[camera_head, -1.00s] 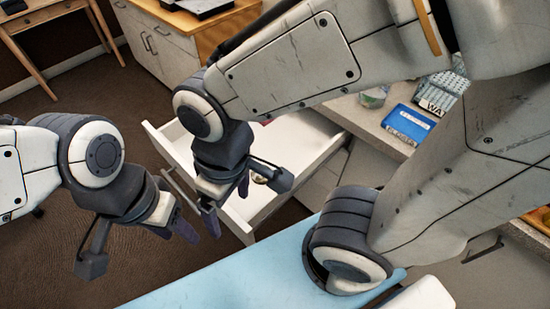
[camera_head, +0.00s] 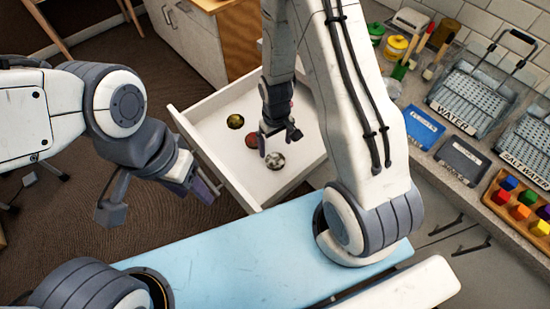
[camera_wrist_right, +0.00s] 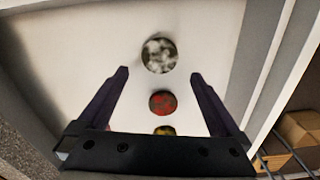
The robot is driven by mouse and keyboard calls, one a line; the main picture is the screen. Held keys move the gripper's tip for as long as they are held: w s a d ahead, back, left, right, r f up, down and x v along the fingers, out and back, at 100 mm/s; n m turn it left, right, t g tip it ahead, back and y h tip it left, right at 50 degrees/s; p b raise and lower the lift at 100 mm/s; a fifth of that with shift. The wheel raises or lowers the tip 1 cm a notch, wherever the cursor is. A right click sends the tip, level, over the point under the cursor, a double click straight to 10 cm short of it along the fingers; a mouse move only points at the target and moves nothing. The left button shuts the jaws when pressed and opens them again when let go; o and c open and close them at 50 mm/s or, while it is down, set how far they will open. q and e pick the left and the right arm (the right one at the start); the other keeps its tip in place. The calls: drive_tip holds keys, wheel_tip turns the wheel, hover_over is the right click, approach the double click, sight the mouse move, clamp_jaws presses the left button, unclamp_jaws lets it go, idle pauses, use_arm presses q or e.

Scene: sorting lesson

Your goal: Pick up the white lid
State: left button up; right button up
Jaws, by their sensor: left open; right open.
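An open white drawer (camera_head: 232,178) holds three round lids. The white lid (camera_head: 275,161), mottled with dark patches, lies nearest the drawer's front right; it also shows in the right wrist view (camera_wrist_right: 159,55). A red lid (camera_head: 252,140) lies behind it, also in the right wrist view (camera_wrist_right: 162,102). A yellowish lid (camera_head: 235,121) lies beyond that, partly hidden in the wrist view (camera_wrist_right: 165,131). My right gripper (camera_head: 278,142) is open and empty over the drawer, with the white lid ahead of its fingertips in the wrist view. My left gripper (camera_head: 205,188) is open, outside the drawer's left edge.
The counter at right holds a blue tray (camera_head: 410,128), a dark tray (camera_head: 462,160), a rack marked WATER (camera_head: 468,98), another marked SALT WATER (camera_head: 530,140), coloured blocks and a yellow-lidded jar (camera_head: 396,46). The drawer's walls surround the lids.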

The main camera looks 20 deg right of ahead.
sight(275, 160)
wheel_tip(275, 160, down, 3)
drive_tip(key=shift+f, duration=0.2)
wheel_tip(275, 160, down, 3)
drive_tip(key=shift+f+b, duration=0.1)
drive_tip(key=shift+b, duration=0.8)
drive_tip(key=shift+f+b, duration=0.5)
drive_tip(key=shift+f, duration=0.1)
drive_tip(key=c, duration=1.2)
drive_tip(key=shift+o, duration=0.2)
drive_tip(key=shift+r, duration=0.1)
